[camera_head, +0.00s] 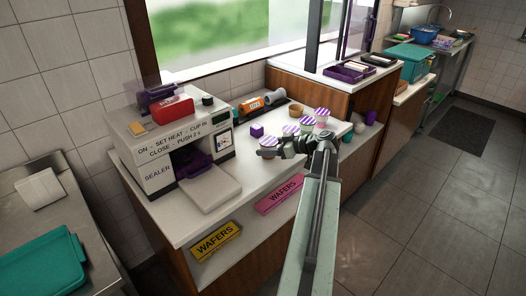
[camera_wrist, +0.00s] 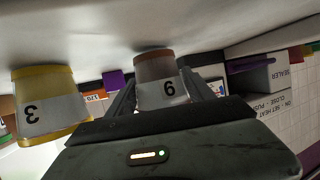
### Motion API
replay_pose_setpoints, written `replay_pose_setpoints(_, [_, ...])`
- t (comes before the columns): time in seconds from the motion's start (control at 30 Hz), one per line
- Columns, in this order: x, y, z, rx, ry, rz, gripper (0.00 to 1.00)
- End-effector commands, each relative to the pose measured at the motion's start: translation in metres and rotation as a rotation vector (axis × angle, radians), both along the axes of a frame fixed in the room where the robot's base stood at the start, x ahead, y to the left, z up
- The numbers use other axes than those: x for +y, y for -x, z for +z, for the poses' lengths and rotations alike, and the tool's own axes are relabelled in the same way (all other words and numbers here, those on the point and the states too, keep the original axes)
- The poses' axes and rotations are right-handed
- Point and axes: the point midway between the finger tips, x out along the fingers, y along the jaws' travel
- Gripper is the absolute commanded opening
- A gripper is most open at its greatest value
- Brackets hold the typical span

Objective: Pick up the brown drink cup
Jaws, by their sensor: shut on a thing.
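The brown drink cup (camera_wrist: 155,68) stands between my two gripper fingers in the wrist view, which is upside down. Its white label shows a digit that reads as 9 in that view. My gripper (camera_wrist: 163,100) is shut on this cup, one finger on each side. Its base appears at or very close to the white counter; I cannot tell whether it is clear of it. In the head view my gripper (camera_head: 283,147) is at the counter's front edge, at the near end of a row of cups, with the brown cup (camera_head: 267,142) partly hidden at its left.
A yellow cup (camera_wrist: 42,100) labelled 3 is beside my gripper in the wrist view. Other cups with purple-striped lids (camera_head: 306,121) stand behind my gripper.

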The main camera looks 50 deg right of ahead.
Motion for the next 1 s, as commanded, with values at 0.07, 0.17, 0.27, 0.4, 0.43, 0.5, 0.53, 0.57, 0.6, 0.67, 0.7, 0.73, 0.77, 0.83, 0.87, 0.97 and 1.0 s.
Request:
replay_pose_setpoints(0.07, [0.0,0.0,0.016,-0.001,0.0,0.0,0.14])
replay_pose_setpoints(0.17, [0.0,0.0,0.036,-0.001,0.0,0.0,0.14])
replay_pose_setpoints(0.27, [0.0,0.0,0.059,-0.001,0.0,0.0,0.14])
replay_pose_setpoints(0.4, [0.0,0.0,0.086,-0.001,0.0,-0.001,0.14])
replay_pose_setpoints(0.43, [0.0,0.0,0.09,-0.001,0.0,-0.001,0.14])
replay_pose_setpoints(0.5, [-0.001,0.0,0.096,-0.001,0.0,-0.001,0.14])
replay_pose_setpoints(0.53, [-0.001,0.0,0.097,-0.001,-0.001,-0.001,0.14])
replay_pose_setpoints(0.57, [-0.001,0.001,0.097,-0.001,-0.001,-0.001,0.14])
replay_pose_setpoints(0.6, [-0.001,0.0,0.096,-0.001,-0.001,-0.001,0.14])
replay_pose_setpoints(0.67, [-0.001,0.001,0.095,-0.001,-0.001,-0.001,0.14])
replay_pose_setpoints(0.7, [-0.001,0.001,0.094,-0.001,-0.001,-0.001,0.14])
replay_pose_setpoints(0.73, [-0.001,0.001,0.094,-0.001,-0.001,-0.001,0.14])
replay_pose_setpoints(0.77, [-0.001,0.001,0.094,-0.001,-0.001,-0.001,0.14])
replay_pose_setpoints(0.83, [-0.001,0.001,0.094,-0.001,-0.001,-0.001,0.14])
replay_pose_setpoints(0.87, [-0.001,0.001,0.094,-0.001,-0.001,-0.001,0.14])
replay_pose_setpoints(0.97, [-0.001,0.001,0.094,-0.001,-0.001,-0.001,0.14])
replay_pose_setpoints(1.0, [-0.001,0.001,0.094,-0.001,0.0,-0.002,0.14])
